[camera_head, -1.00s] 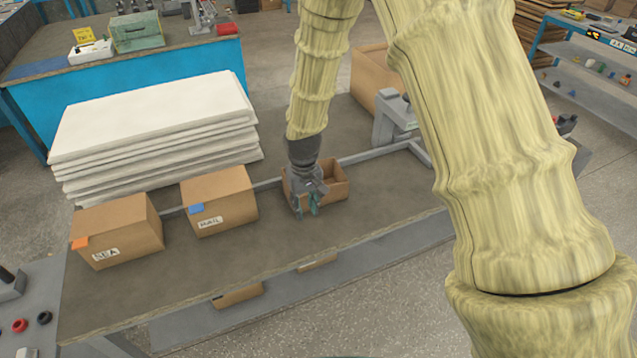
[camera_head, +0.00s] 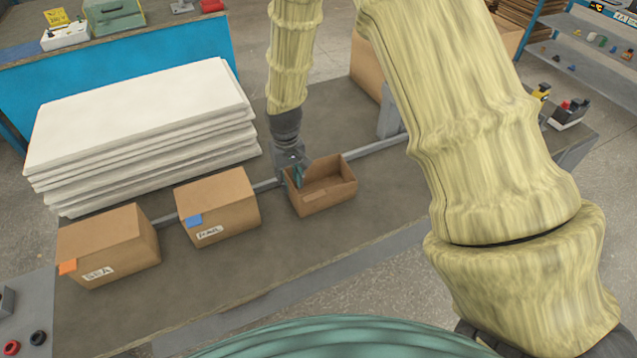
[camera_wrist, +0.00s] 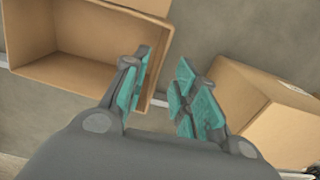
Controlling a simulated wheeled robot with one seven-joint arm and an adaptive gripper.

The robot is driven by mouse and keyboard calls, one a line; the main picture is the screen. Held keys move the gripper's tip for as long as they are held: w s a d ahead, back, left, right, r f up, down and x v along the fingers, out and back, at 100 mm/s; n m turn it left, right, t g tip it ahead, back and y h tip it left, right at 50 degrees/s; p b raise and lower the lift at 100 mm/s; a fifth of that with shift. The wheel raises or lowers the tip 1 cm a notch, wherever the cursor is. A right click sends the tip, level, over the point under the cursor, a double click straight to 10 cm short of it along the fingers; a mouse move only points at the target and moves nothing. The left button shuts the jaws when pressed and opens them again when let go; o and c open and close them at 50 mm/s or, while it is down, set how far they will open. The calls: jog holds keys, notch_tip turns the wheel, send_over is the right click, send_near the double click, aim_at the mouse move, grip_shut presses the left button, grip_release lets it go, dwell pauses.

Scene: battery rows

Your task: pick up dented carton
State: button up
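An open-topped brown carton (camera_head: 322,200) stands upright on the grey-brown table, and it fills the upper left of the wrist view (camera_wrist: 75,85). It looks empty. Two closed cartons stand to its left: one marked RAIL with a blue tab (camera_head: 225,215) and one marked SEA with an orange tab (camera_head: 125,255). No dent is clear on any of them. My gripper (camera_head: 296,174) is at the open carton's left back side. In the wrist view my gripper (camera_wrist: 160,95) has its green-padded fingers apart, the left one overlapping the carton's near wall. Contact cannot be told.
A stack of white sheets (camera_head: 140,130) lies behind the closed cartons. A grey rail (camera_head: 375,147) runs along the table behind the cartons. A larger brown box (camera_head: 365,65) stands at the back. The table's front strip is clear.

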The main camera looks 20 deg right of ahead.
aim_at(293, 204)
jog(key=f, duration=0.3)
jog(key=shift+w+d, duration=0.2)
jog(key=shift+d, duration=0.05)
jog(key=shift+s+f+p, duration=0.15)
jog(key=shift+f+p, duration=0.1)
jog(key=shift+p, duration=0.15)
jog(key=shift+a+f+p, duration=0.1)
jog(key=shift+f+p, duration=1.05)
jog(key=shift+f, duration=1.45)
grip_shut()
